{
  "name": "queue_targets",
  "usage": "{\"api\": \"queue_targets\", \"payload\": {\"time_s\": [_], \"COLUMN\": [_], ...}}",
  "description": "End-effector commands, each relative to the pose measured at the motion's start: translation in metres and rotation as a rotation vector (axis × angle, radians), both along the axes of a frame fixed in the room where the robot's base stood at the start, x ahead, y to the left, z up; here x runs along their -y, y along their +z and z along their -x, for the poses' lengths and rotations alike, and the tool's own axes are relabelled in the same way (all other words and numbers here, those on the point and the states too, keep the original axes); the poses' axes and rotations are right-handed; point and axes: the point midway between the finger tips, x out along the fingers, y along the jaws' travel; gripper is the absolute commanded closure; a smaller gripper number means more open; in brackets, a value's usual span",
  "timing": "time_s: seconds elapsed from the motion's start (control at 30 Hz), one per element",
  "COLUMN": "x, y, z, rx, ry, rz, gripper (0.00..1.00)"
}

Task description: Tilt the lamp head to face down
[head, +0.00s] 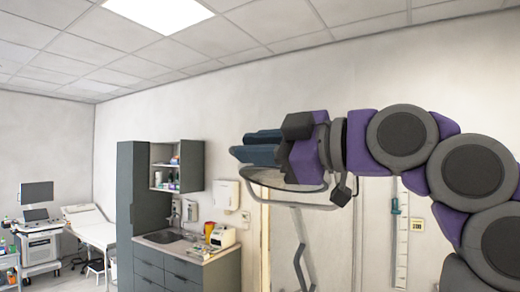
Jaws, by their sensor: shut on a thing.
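The lamp head (268,178) is a pale, flat oval with a grey rim, seen at a shallow angle right of centre. Its stand (300,245) runs down below it in light grey. A small dark block hangs at the right end of the rim. My gripper (250,146), with dark blue fingers, reaches in from the right and lies across the top of the lamp head. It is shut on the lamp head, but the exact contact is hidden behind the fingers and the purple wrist. I cannot tell which way the lamp's lit face points.
A grey cabinet with a sink (176,236) stands left of the lamp. An examination couch (88,230) and a trolley with a monitor (40,244) are farther left. A door and a height gauge (402,240) are on the wall behind. The air left of my gripper is clear.

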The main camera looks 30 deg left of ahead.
Motion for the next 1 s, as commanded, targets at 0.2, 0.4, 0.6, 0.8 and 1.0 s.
{"api": "queue_targets", "payload": {"time_s": [0.2,0.4,0.6,0.8,1.0], "x": [0.001,0.001,0.001,0.002,0.002], "y": [-0.027,-0.038,-0.044,-0.045,-0.045], "z": [-0.001,-0.001,-0.001,-0.001,-0.001], "rx": [-0.01,-0.011,-0.012,-0.013,-0.014], "ry": [-0.007,-0.009,-0.01,-0.009,-0.009], "rz": [0.002,0.001,0.0,0.001,0.001], "gripper": [1.0,1.0,1.0,1.0,1.0]}}
